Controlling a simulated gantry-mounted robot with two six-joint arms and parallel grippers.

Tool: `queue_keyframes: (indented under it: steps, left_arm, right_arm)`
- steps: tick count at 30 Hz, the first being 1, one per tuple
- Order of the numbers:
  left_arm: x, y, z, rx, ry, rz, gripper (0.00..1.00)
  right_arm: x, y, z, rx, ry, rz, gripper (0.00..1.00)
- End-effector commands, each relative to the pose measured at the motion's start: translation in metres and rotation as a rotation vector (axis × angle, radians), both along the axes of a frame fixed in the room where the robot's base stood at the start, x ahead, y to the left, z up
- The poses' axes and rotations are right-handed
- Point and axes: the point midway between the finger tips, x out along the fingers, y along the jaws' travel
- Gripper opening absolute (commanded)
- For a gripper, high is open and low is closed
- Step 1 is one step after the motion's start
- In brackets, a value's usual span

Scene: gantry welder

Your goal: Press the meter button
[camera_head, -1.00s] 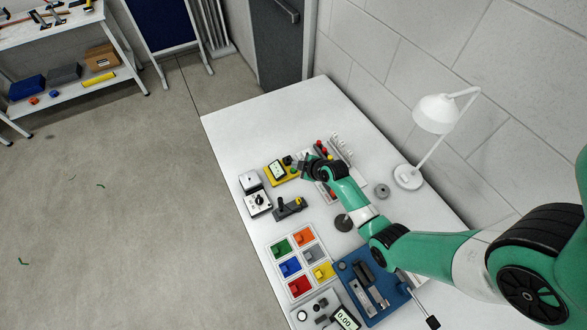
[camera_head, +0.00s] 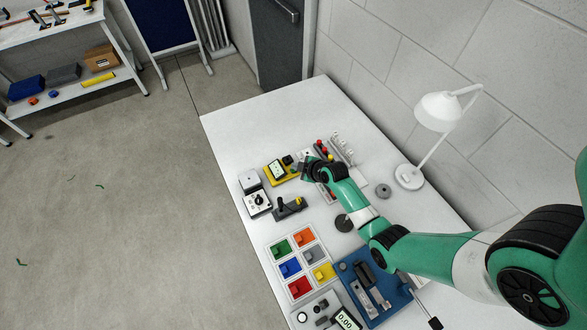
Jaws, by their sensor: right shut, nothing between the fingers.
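A yellow meter (camera_head: 276,171) with a small lit screen lies on the white table, left of my right gripper. A dark part (camera_head: 288,160) shows at its right side; I cannot make out the button itself. My right gripper (camera_head: 305,167) is shut and empty, at the right end of the meter. The fingertips are small and dark here, and I cannot tell whether they touch the meter. My left gripper is not in view.
Left of the arm are a grey box with a dial (camera_head: 257,203), a dark lever block (camera_head: 291,207) and a tray of coloured blocks (camera_head: 313,256). A blue fixture (camera_head: 393,305) lies nearer. A white lamp (camera_head: 409,177) stands right. The table's far end is clear.

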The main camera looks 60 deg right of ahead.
Motion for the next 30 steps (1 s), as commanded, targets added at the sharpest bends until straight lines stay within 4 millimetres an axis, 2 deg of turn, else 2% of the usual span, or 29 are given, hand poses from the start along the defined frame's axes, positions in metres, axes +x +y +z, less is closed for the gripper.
queue_keyframes:
  steps: [6, 13, 23, 30]
  left_arm:
    - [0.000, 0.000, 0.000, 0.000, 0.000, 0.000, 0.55]
    - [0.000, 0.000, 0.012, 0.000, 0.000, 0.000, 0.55]
    - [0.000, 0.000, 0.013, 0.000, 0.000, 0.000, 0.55]
    - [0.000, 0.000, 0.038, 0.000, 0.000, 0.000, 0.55]
  right_arm:
    - [0.000, 0.000, 0.000, 0.001, 0.001, 0.000, 0.00]
    - [0.000, 0.000, 0.013, 0.000, 0.001, -0.001, 0.00]
    - [0.000, 0.000, 0.013, 0.000, 0.000, 0.000, 0.00]
    - [0.000, 0.000, 0.040, 0.000, 0.000, 0.000, 0.00]
